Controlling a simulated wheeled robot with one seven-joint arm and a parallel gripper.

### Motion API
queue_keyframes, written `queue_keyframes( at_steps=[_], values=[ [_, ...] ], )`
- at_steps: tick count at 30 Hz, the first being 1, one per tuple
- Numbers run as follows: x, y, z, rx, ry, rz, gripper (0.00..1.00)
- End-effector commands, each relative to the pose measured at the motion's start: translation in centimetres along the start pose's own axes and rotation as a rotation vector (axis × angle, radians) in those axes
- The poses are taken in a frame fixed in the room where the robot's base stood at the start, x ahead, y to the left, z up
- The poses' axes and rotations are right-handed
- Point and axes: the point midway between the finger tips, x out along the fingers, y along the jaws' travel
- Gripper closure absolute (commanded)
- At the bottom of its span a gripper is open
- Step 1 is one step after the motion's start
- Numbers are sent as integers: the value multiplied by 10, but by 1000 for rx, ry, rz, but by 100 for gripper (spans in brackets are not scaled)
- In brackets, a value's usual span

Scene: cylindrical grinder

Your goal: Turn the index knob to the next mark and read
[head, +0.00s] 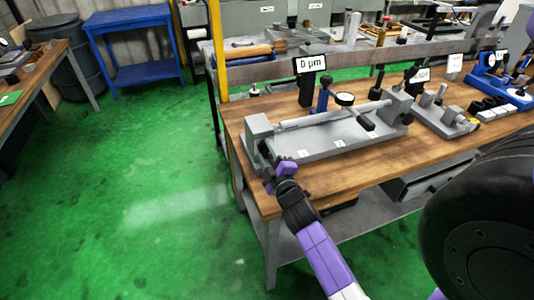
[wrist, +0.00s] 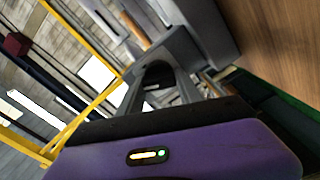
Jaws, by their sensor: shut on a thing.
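The grinding fixture is a long grey base (head: 325,139) on the wooden bench, with a slim grey shaft (head: 320,118) held between its end blocks. My gripper (head: 270,168) is at the left end block (head: 259,128), at the bench's front left corner. It is shut on the index knob, which it mostly hides in the head view. In the wrist view a dark rounded part (wrist: 157,73), seemingly the knob, sits between the grey fingers; its mark cannot be made out. A display (head: 311,63) behind the fixture reads "0 µm". A dial gauge (head: 345,99) stands over the shaft.
The wooden bench (head: 380,165) carries another grey fixture (head: 445,118) and a blue fixture (head: 500,85) to the right. A yellow post (head: 219,50) rises behind the bench's left end. The green floor (head: 150,180) at left is clear.

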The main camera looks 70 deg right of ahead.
Motion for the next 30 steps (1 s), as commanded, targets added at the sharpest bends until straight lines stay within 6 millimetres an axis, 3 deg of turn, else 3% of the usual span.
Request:
queue_keyframes(
  at_steps=[21,30],
  values=[
    [0,0,2,545,0,0,99],
    [0,1,2,682,-1,-1,99]
  ],
)
